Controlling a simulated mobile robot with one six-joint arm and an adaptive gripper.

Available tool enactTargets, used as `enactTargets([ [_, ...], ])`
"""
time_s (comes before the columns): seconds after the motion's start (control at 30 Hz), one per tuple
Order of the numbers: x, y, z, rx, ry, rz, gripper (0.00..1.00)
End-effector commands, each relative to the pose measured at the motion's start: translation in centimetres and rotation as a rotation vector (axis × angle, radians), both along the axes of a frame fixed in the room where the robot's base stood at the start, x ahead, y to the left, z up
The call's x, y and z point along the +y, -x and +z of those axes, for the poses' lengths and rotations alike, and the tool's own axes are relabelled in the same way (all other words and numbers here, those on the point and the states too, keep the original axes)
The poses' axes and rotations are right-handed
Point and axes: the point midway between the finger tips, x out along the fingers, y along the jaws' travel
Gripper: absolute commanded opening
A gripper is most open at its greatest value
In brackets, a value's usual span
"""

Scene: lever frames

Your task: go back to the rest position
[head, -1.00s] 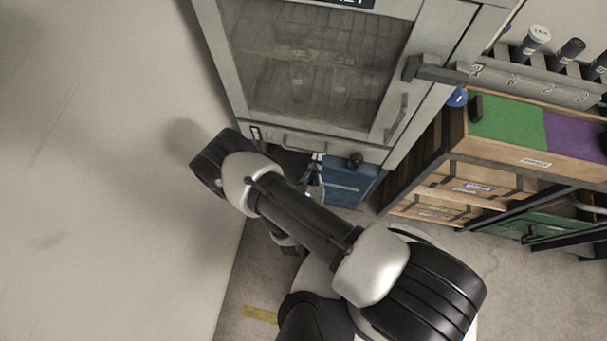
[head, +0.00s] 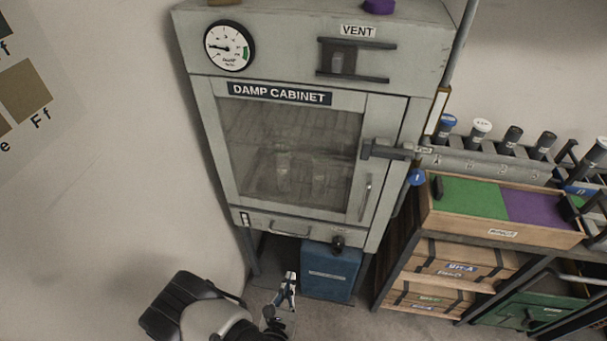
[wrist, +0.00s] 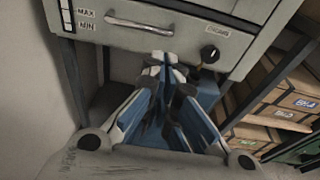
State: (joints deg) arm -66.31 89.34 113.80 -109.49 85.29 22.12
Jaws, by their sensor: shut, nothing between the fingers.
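My gripper (head: 286,290) is low in front of the grey damp cabinet (head: 410,70), near the blue box under it, with my arm folded at the bottom left of the head view. In the wrist view my gripper (wrist: 172,68) points at the cabinet's lower front panel. Its fingers are together and nothing shows between them. The cabinet's glass door (head: 290,150) looks closed, with a latch (head: 388,149) at its right edge.
A blue box (head: 331,272) stands on the floor under the cabinet. A drawer handle (head: 289,230) and a black knob (head: 338,243) are on the lower panel. At right, a rack (head: 500,165) holds several capped tubes above a wooden tray (head: 500,235). Wall lies left.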

Motion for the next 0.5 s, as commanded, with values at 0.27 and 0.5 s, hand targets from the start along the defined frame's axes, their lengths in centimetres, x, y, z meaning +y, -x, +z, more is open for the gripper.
enactTargets([
  [0.27, -0.8, -1.7, 3.0, -0.030, -0.039, -0.107, 0.00],
  [0.5, -7.3, -5.5, 14.4, -0.117, -0.212, -0.559, 0.00],
])
